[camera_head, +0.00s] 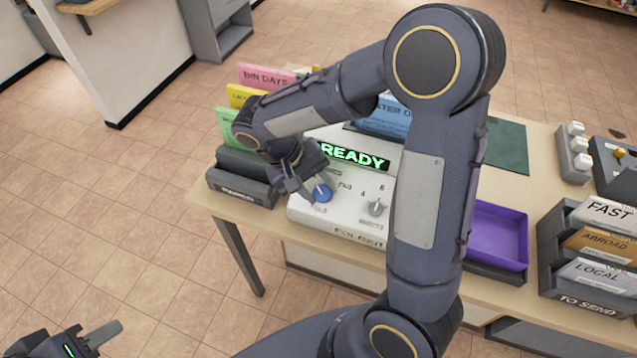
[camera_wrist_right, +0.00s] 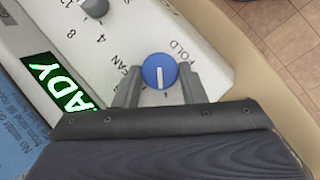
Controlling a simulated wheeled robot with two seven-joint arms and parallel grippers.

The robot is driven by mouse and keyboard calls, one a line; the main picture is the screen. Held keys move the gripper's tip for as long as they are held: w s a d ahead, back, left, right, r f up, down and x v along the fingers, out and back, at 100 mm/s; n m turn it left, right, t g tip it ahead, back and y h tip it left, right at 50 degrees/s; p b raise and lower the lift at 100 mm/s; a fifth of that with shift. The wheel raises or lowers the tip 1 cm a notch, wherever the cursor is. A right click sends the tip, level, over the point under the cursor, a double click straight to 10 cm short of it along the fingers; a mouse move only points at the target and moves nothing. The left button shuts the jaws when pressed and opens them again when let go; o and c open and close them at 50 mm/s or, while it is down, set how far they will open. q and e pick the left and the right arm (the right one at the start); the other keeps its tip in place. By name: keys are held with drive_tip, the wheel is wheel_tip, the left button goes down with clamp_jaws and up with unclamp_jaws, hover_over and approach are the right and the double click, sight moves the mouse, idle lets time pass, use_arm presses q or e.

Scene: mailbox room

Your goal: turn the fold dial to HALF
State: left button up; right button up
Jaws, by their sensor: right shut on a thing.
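The blue fold dial (camera_head: 322,193) is on the front left of the white folder machine (camera_head: 345,222). It also shows in the right wrist view (camera_wrist_right: 159,69), with a white pointer line running straight toward the gripper's palm. FAN is readable beside it there; the HALF mark cannot be read. My right gripper (camera_head: 309,187) is at the dial, its two fingers on opposite sides of it, shut on it. My left gripper (camera_head: 88,340) is low at the left, far from the machine, partly cut off by the frame edge; only one finger shows clearly.
A second, grey dial (camera_head: 377,207) sits right of the blue one, under the green READY display (camera_head: 352,156). A dark tray (camera_head: 243,180) stands left of the machine. A purple tray (camera_head: 497,237) and a rack of envelopes (camera_head: 590,250) are to the right. My right arm hides part of the table.

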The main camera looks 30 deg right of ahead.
drive_tip(key=shift+a+n+h, duration=0.1)
drive_tip(key=shift+n+h, duration=0.3)
drive_tip(key=shift+n, duration=0.4)
drive_tip(key=o, duration=1)
drive_tip(key=v, duration=0.7)
drive_tip(key=shift+w+a+r, duration=0.1)
drive_tip(key=shift+a+r, duration=0.15)
drive_tip(key=shift+a, duration=0.05)
